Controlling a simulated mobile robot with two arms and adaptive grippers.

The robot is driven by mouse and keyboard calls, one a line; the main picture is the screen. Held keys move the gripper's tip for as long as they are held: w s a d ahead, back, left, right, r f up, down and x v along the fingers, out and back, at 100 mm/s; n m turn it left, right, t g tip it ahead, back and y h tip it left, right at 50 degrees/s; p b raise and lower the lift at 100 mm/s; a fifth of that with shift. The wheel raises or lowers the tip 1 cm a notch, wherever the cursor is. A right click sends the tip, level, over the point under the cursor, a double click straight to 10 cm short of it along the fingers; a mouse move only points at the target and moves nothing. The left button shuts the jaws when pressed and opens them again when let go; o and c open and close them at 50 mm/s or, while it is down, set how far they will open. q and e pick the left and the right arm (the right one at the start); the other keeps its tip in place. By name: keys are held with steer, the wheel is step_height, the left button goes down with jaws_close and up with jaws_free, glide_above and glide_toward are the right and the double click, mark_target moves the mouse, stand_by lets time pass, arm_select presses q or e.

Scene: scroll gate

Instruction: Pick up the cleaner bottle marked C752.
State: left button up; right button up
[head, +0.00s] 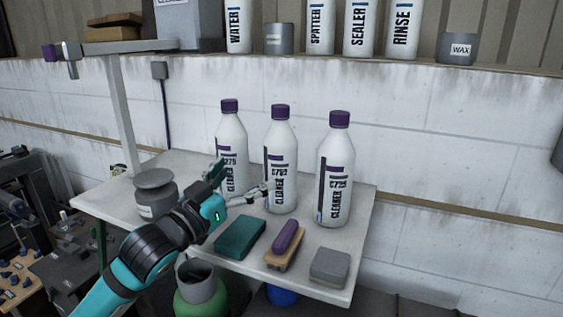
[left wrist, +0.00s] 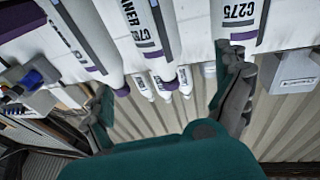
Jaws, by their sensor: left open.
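Three white cleaner bottles with purple caps stand upright in a row on the table. The middle bottle (head: 280,149) appears to be marked C752, though the print is small. The left bottle (head: 231,134) reads C275 in the left wrist view (left wrist: 236,18). The right bottle (head: 336,160) appears to read C725. My left gripper (head: 241,181) is open and empty, in front of the left and middle bottles. In the left wrist view, the middle bottle (left wrist: 148,45) shows between the spread fingers; I cannot tell whether they touch it. My right gripper is out of view.
A teal block (head: 240,237), a brush (head: 286,243) and a grey block (head: 330,267) lie along the table's front. A grey lidded jar (head: 155,193) stands left, beside my arm. A shelf (head: 400,69) with more bottles runs above.

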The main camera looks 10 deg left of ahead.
mark_target(270, 155)
arm_select(q)
steer(key=p+x, duration=0.2)
steer(key=x, duration=0.4)
steer(key=shift+d, duration=0.15)
steer(key=p+x, duration=0.1)
steer(key=x, duration=0.1)
steer(key=shift+w, duration=0.4)
steer(key=p+x, duration=0.2)
steer(key=x, duration=0.1)
steer(key=shift+w+d+p, duration=0.15)
steer(key=shift+w+p, duration=0.15)
steer(key=shift+p, duration=0.05)
steer(key=shift+w+d+f, duration=0.1)
steer(key=shift+w+d, duration=0.05)
steer(key=shift+w, duration=0.1)
steer(key=shift+f, duration=0.1)
steer(key=shift+c, duration=1.2)
steer(key=c, duration=1.1)
steer(key=shift+c, duration=0.8)
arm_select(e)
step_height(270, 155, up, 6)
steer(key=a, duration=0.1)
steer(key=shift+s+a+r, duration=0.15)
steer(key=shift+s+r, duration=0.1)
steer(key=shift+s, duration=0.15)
